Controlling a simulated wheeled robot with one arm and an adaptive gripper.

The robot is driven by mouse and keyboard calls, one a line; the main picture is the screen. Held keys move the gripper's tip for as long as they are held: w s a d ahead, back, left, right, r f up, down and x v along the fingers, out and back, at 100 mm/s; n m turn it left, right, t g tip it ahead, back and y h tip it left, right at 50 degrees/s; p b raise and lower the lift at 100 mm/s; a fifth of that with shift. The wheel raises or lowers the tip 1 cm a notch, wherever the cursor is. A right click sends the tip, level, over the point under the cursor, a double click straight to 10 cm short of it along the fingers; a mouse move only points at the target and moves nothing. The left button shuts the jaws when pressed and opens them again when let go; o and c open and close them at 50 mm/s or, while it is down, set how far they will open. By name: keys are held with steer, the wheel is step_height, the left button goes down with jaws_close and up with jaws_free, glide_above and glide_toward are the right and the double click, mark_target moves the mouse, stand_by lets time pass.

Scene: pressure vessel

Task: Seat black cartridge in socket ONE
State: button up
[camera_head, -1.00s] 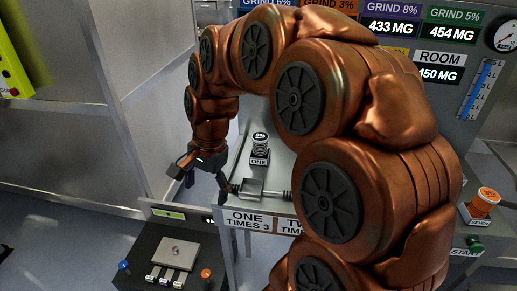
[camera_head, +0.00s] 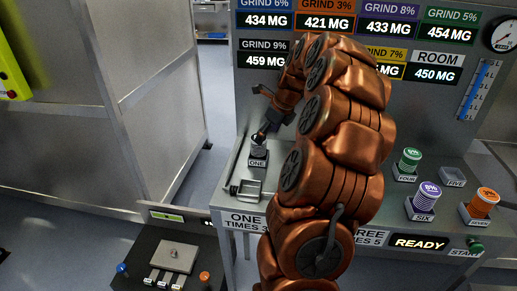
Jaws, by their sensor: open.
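The black-topped cartridge (camera_head: 258,146) stands upright at the socket labelled ONE (camera_head: 258,162), at the back left of the bench. I cannot tell how deep it sits. My gripper (camera_head: 268,131) is open and comes down from the upper right at the cartridge's top. Its dark fingers partly hide the cap. I cannot tell whether they touch it. A metal bracket with a rod and a dark knob (camera_head: 246,190) lies in front of the socket, above the ONE TIMES 3 sign (camera_head: 244,220).
Green (camera_head: 410,160), purple (camera_head: 427,196) and orange (camera_head: 485,203) cartridges stand at FOUR, SIX and SEVEN on the right. Socket FIVE (camera_head: 453,178) looks empty. My arm hides the middle of the bench. A low console (camera_head: 172,255) stands at the front left. The display reads READY (camera_head: 419,243).

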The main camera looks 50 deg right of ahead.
mark_target(259, 149)
steer(key=shift+w+a+f+p, duration=0.15)
steer(key=shift+w+f+p, duration=0.25)
steer(key=shift+w+f, duration=0.2)
steer(key=p+x, duration=0.1)
steer(key=x, duration=0.2)
steer(key=shift+w+a+f, duration=0.1)
steer(key=shift+w+a, duration=0.05)
steer(key=shift+w, duration=0.15)
steer(key=shift+w+f, duration=0.1)
steer(key=shift+f, duration=0.25)
steer(key=shift+c, duration=0.4)
steer(key=c, duration=1.4)
steer(key=shift+r, duration=0.15)
